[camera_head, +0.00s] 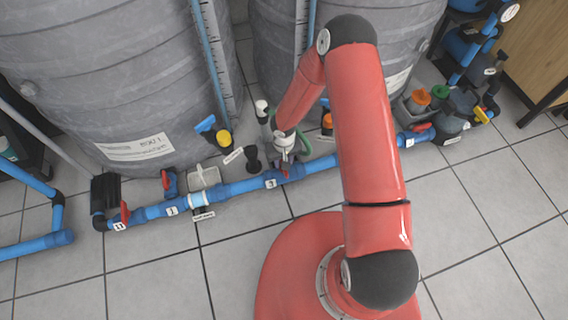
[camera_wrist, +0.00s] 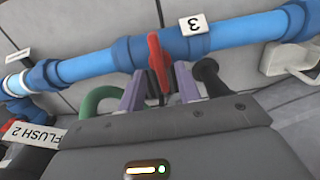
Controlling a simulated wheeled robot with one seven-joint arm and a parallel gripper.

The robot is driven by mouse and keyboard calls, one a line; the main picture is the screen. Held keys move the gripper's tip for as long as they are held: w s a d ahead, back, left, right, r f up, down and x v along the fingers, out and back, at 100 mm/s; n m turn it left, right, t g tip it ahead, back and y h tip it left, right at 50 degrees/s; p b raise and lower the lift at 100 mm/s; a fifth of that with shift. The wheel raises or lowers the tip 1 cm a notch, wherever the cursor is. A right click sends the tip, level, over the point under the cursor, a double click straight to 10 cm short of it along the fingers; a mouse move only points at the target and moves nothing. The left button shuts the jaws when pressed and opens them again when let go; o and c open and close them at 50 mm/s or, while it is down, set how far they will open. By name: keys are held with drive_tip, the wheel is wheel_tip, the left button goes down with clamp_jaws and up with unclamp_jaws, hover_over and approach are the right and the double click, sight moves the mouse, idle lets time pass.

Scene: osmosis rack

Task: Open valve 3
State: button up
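Valve 3 has a red handle (camera_wrist: 158,58) on a blue pipe. It stands beside a white label "3" (camera_wrist: 193,25), which also shows in the head view (camera_head: 271,184). In the wrist view the handle points across the pipe, towards my gripper (camera_wrist: 160,76). My gripper is open, with one grey-purple finger on each side of the handle. Gaps show between the handle and the fingers, and I cannot tell whether either touches it. In the head view my gripper (camera_head: 285,167) is over the pipe by label 3, and it mostly hides the valve.
The blue pipe (camera_head: 240,188) runs along the floor before two large grey tanks (camera_head: 120,90). Other red handles stand at label 1 (camera_head: 173,211) and label 11 (camera_head: 119,226). A black knob (camera_wrist: 207,72) and green hose (camera_wrist: 97,98) are close to my fingers. The tiled floor in front is clear.

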drive_tip(key=shift+f, duration=1.05)
drive_tip(key=shift+c, duration=0.3)
clamp_jaws()
